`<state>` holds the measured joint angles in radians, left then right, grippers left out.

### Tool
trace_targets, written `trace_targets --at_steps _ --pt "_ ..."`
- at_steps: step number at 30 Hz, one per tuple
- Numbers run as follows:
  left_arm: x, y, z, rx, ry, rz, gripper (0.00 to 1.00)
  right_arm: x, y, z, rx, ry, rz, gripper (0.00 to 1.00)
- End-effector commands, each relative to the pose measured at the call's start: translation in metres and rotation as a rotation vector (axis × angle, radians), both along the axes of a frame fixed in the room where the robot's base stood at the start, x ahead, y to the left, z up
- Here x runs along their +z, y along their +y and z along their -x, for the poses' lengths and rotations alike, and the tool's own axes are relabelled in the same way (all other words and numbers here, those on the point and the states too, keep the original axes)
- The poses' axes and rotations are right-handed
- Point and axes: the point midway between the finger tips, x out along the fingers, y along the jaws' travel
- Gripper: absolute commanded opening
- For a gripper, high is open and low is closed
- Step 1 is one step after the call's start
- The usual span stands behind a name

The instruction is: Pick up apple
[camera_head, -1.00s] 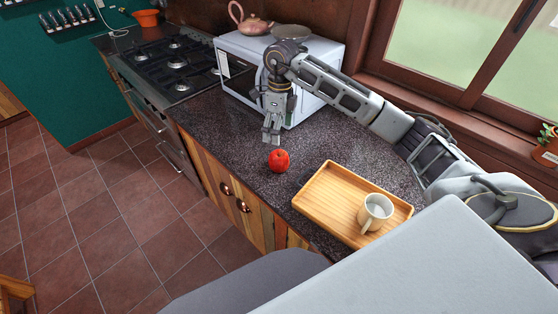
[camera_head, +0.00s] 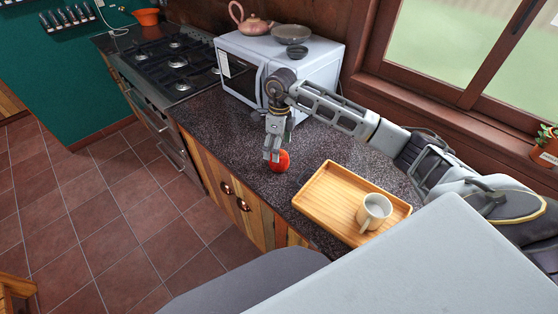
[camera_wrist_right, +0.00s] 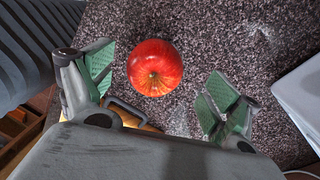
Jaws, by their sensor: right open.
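A red apple (camera_head: 281,161) sits on the dark speckled counter (camera_head: 215,125), left of the wooden tray. My right gripper (camera_head: 271,156) is just above and beside the apple in the head view and partly covers it. In the right wrist view the apple (camera_wrist_right: 155,67) lies between and slightly beyond the two green-padded fingers of the right gripper (camera_wrist_right: 160,92), which are spread apart. Bare counter shows between the apple and each finger. My left gripper is not in view.
A wooden tray (camera_head: 322,190) with a white mug (camera_head: 373,211) stands right of the apple. A white microwave (camera_head: 293,67) with a teapot (camera_head: 250,20) and bowls on top is behind. A stove (camera_head: 172,65) is at the left. The counter's front edge is close to the apple.

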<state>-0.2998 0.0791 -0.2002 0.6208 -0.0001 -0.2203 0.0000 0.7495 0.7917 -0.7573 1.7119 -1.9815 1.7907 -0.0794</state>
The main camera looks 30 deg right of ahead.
Motion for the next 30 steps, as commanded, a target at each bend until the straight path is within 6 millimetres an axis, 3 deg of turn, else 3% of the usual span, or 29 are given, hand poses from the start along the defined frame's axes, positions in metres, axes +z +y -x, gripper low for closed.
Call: trace_targets --at_steps 8,24,30 --pt "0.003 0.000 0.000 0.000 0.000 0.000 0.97 -0.005 0.000 0.003 0.000 0.002 -0.001 0.89" --pt "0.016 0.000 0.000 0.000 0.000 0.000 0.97 -0.045 -0.001 0.016 0.000 0.003 0.000 0.89" --pt "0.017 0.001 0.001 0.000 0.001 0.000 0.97 -0.051 -0.001 0.016 0.000 0.000 0.000 0.89"
